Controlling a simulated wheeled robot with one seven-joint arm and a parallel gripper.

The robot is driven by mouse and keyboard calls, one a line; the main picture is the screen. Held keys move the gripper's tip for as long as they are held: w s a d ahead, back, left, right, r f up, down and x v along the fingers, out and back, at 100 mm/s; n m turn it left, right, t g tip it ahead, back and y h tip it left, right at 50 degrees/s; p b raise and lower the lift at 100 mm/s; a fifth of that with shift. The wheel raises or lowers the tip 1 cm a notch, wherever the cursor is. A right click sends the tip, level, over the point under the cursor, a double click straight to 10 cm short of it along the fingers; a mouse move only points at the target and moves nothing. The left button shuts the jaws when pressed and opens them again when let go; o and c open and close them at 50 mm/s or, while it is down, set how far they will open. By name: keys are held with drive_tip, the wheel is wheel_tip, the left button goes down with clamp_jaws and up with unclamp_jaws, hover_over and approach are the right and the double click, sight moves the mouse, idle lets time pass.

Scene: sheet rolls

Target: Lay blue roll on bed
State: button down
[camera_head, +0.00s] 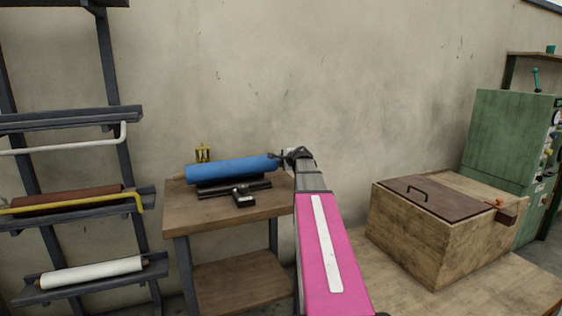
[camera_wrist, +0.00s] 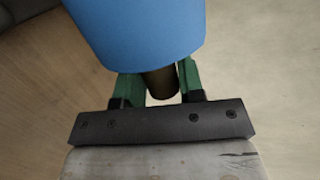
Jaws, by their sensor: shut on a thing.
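The blue roll (camera_head: 230,170) lies roughly level over a small wooden table in the head view. Its near end also fills the top of the wrist view (camera_wrist: 140,30). My gripper (camera_head: 281,157) is at the roll's right end. In the wrist view its green fingers (camera_wrist: 160,80) are shut on the dark core stub. A black bed (camera_head: 207,191) shows just under the roll on the tabletop. I cannot tell whether the roll touches it. The roll hides part of the bed.
The wooden table (camera_head: 190,215) has a small yellow object (camera_head: 203,153) behind the roll. A rack at left holds a brown roll (camera_head: 65,199) and a white roll (camera_head: 92,272). A wooden box (camera_head: 430,240) and a green cabinet (camera_head: 505,140) stand at right.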

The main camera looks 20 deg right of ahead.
drive_tip(key=shift+f, duration=1.7)
drive_tip(key=c, duration=0.7)
unclamp_jaws()
drive_tip(key=shift+c, duration=0.2)
drive_tip(key=shift+s, duration=0.1)
drive_tip(key=v, duration=1.2)
drive_tip(key=shift+f, duration=0.1)
